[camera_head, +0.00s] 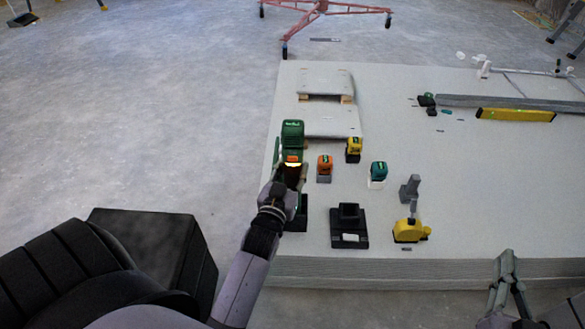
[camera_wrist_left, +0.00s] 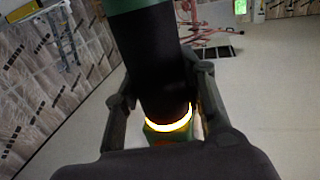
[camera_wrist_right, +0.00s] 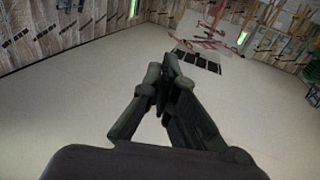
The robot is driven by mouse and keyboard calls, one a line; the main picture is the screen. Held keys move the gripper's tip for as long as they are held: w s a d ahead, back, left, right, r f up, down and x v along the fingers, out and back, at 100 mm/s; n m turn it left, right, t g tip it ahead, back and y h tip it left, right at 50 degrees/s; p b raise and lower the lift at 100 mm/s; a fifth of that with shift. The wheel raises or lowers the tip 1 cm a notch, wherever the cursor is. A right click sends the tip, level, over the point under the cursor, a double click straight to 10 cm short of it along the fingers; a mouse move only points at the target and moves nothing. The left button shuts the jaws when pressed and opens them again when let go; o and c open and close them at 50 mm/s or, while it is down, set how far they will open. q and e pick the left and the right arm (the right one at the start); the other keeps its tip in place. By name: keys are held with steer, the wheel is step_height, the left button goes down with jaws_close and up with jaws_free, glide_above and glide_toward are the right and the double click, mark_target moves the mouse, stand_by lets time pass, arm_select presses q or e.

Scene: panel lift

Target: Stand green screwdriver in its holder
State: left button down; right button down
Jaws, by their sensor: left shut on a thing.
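The green screwdriver (camera_head: 292,130) is a chunky power tool with a green upper part, a dark grip and a glowing ring near an orange part. My left gripper (camera_head: 291,178) is shut around its dark grip; the left wrist view shows the fingers on both sides of the black grip (camera_wrist_left: 155,65). A black stand (camera_head: 348,225) with a raised block and a white label, possibly the holder, stands to the right, apart from the tool. A dark green base (camera_head: 299,213) is partly hidden behind my left wrist. My right gripper (camera_head: 506,268) is empty, fingertips together, at the table's front edge.
Orange (camera_head: 324,168), yellow (camera_head: 353,149) and teal (camera_head: 377,173) blocks stand on the pale panel stack (camera_head: 450,200). A yellow tape measure (camera_head: 408,231) and a grey upright piece (camera_head: 410,188) are right of the stand. A yellow level (camera_head: 515,115) lies far right.

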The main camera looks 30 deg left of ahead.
arm_select(q)
steer(key=shift+r, duration=0.1)
arm_select(e)
steer(key=shift+s+d+f+g, duration=0.1)
steer(key=shift+f+g, duration=0.3)
steer(key=shift+f, duration=0.25)
stand_by(0.4)
arm_select(q)
steer(key=c, duration=0.9)
jaws_free()
steer(key=shift+c, duration=0.2)
steer(key=shift+o, duration=0.3)
steer(key=shift+f, duration=0.3)
steer(key=o, duration=0.7)
steer(key=shift+r, duration=0.2)
steer(key=shift+o, duration=0.2)
arm_select(e)
steer(key=shift+r, duration=0.1)
arm_select(q)
steer(key=shift+s+d+p, duration=0.15)
steer(key=shift+s+p, duration=0.25)
arm_select(e)
steer(key=shift+s+d+f+g+h, duration=0.15)
steer(key=shift+f+g, duration=0.2)
steer(key=shift+f, duration=0.25)
steer(key=shift+s+d+f+g+h, duration=0.15)
steer(key=shift+f+g, duration=0.2)
steer(key=shift+f, duration=0.2)
